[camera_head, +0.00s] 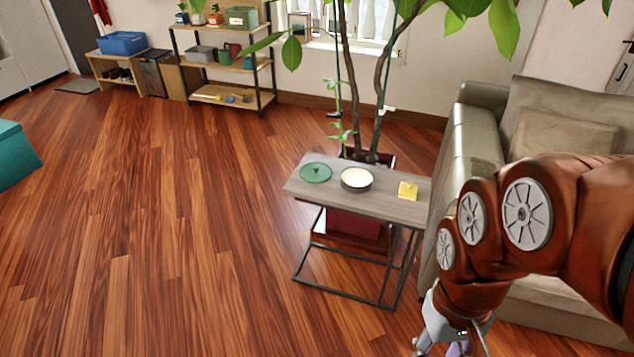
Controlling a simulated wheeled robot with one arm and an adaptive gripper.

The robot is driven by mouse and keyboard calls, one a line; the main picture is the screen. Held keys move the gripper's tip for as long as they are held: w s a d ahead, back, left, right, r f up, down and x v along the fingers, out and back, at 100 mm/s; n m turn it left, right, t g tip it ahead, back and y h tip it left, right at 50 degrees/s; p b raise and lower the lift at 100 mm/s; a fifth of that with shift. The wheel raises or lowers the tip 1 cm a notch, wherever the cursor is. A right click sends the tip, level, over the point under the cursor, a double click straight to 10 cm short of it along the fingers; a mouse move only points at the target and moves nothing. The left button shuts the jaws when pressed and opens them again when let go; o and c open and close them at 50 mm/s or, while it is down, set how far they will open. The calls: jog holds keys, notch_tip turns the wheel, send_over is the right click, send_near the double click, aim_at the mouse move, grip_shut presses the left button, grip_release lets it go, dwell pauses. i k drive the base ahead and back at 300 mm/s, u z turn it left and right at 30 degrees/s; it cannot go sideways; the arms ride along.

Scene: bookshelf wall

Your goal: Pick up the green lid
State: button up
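The green lid (316,173) is a flat round disc with a small knob on top. It lies on the left end of the small grey wood side table (408,212). My gripper (455,347) is at the lower right, in front of the table and well away from the lid. Its fingers are partly cut off by the bottom edge of the picture, so I cannot tell whether it is open or shut. Something purple shows by the fingers, too small to identify.
A round bowl or candle (357,179) stands right of the lid, and a yellow item (408,190) farther right. A potted tree (383,80) rises behind the table. A sofa (470,150) stands to the right. The wooden floor (170,230) at left is clear.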

aim_at(314, 172)
jog(key=u, duration=0.7)
jog(key=i, duration=0.55)
jog(key=u, duration=0.95)
jog(key=i, duration=1.85)
jog(key=z, duration=1.35)
jog(key=i, duration=0.35)
jog(key=z, duration=0.35)
